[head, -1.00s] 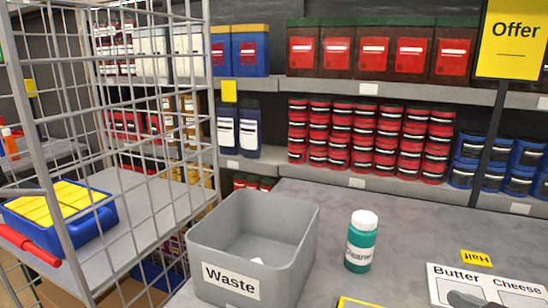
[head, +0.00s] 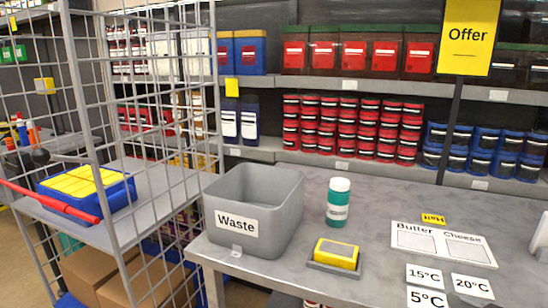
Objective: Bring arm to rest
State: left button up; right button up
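Neither of my grippers shows in the head view, and no part of my arms can be made out for sure. The grey table (head: 380,200) holds a grey bin labelled "Waste" (head: 275,232). A teal bottle with a white cap (head: 338,204) stands upright to the right of the bin. A white card marked "Butter" and "Cheese" (head: 443,245) lies to the right.
A wire cage trolley (head: 155,215) stands at the left, holding a blue crate of yellow packs (head: 90,190) with a red bar (head: 45,203) beside it. Temperature cards (head: 424,276) lie front right. Shelves with red tubs (head: 345,128) and blue tubs (head: 480,150) line the back.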

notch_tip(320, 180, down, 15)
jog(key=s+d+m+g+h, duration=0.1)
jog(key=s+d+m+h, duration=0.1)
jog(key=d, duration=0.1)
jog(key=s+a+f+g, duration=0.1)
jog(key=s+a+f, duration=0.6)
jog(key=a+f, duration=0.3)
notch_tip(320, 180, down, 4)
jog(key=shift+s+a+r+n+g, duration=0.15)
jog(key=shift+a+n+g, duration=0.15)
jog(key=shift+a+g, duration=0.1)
